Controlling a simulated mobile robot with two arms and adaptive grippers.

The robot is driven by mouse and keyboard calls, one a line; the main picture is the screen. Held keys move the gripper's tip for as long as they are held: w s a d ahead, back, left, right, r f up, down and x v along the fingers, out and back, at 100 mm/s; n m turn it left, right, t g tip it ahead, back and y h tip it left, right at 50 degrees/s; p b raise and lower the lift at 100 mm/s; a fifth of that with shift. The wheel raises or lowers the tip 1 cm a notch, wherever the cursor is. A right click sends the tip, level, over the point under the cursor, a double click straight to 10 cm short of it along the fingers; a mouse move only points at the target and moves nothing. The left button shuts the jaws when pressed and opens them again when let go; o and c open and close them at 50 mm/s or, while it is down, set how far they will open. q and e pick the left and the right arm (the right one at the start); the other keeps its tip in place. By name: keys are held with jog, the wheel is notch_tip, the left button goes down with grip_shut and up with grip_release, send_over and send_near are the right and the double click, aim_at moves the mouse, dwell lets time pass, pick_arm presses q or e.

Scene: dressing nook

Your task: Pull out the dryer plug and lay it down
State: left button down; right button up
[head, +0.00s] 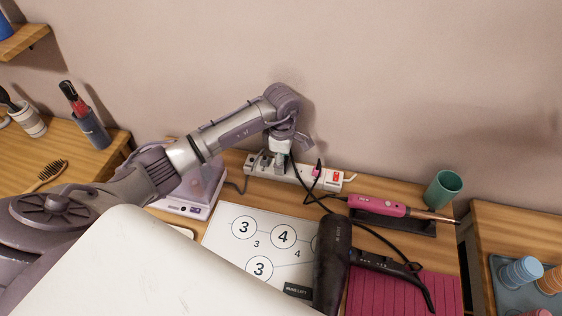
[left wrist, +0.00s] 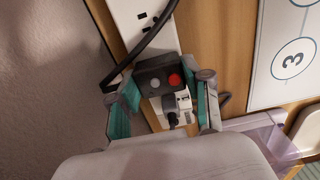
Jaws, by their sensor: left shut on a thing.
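The white power strip (head: 307,177) runs along the back of the table against the wall; it also shows in the left wrist view (left wrist: 126,22). My left gripper (head: 281,150) is over its left part. In the left wrist view, the gripper (left wrist: 163,100) has its teal-padded fingers on both sides of a dark plug (left wrist: 154,77) with a red and a grey dot, and is shut on it. I cannot tell whether its prongs are in the socket. A black cord runs from there toward the black hair dryer (head: 331,262) at the front. My right gripper is not in view.
A pale plug (left wrist: 180,103) sits beside the held one. A pink iron (head: 378,205), green cup (head: 443,188), numbered white board (head: 220,255) and pink mat (head: 390,293) crowd the table.

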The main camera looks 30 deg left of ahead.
pick_arm(q)
jog(key=shift+r, duration=0.15)
jog(key=shift+r+p, duration=1.7)
jog(key=shift+r, duration=1.15)
